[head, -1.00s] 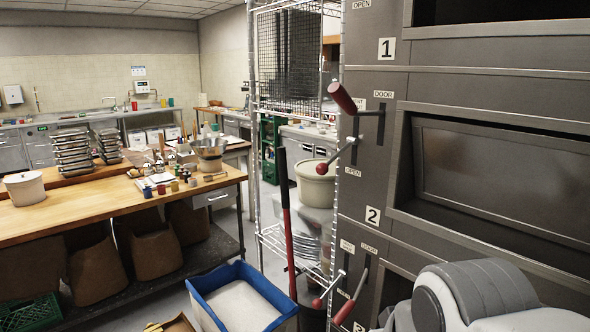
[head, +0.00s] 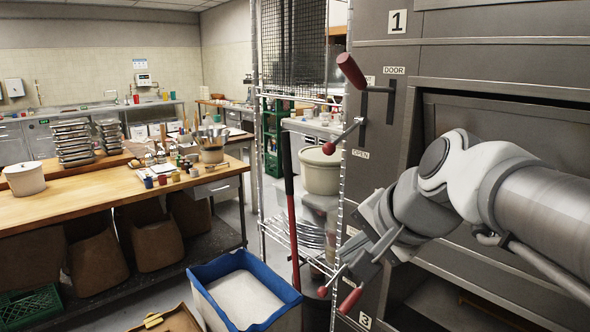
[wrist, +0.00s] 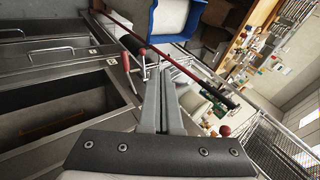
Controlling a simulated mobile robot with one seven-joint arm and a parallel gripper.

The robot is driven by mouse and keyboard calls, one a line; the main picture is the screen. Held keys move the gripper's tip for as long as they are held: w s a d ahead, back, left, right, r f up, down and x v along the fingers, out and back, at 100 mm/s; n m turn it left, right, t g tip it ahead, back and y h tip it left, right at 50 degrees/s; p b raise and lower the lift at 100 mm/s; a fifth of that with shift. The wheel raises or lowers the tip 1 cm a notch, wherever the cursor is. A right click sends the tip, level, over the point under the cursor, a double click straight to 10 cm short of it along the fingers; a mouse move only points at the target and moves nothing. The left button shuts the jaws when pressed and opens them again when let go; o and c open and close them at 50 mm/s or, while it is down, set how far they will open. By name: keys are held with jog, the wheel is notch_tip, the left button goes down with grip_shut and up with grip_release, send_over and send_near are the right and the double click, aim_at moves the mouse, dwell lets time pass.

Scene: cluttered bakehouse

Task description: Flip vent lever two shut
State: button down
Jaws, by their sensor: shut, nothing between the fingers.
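The second deck's vent lever is a thin metal rod with a small red ball knob (head: 323,292), sticking out to the left low on the oven's front. The second deck's door lever, with a longer red grip (head: 350,299), is just right of it. My gripper (head: 347,274) is shut and empty, pointing down and left just above these levers; I cannot tell whether it touches the rod. In the wrist view the shut fingers (wrist: 161,85) point up the picture, with the vent knob (wrist: 143,51) and door grip (wrist: 125,63) beyond them to the left. My gripper hides the "2" plate.
The first deck's vent lever knob (head: 329,148) and door grip (head: 351,71) stick out above my gripper. A wire rack (head: 275,230) stands left of the oven, with a red pole (head: 292,225) by it. A blue-rimmed tub (head: 241,293) is on the floor below left.

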aim_at(343, 136)
jog(key=w+d+r+m+t+b, duration=0.2)
jog(key=w+d+r+m, duration=0.2)
jog(key=w+m, duration=0.3)
jog(key=w+d+r+m+t+y+b, duration=0.1)
jog(key=w+d+r+m+t+b, duration=0.1)
jog(key=w+d+r+m, duration=0.2)
jog(key=w+m, duration=0.3)
jog(key=shift+w+d+r+m+t, duration=0.2)
jog(key=shift+w+m+t, duration=0.1)
jog(key=shift+m+t, duration=0.1)
jog(key=shift+f, duration=0.1)
jog(key=x, duration=1)
jog(key=a+r+p, duration=0.1)
jog(key=a+r, duration=0.1)
jog(key=r, duration=0.1)
jog(key=shift+s+a+r+p, duration=0.15)
jog(key=shift+s+a+p, duration=0.05)
jog(key=shift+s+p, duration=0.2)
jog(key=shift+r, duration=0.15)
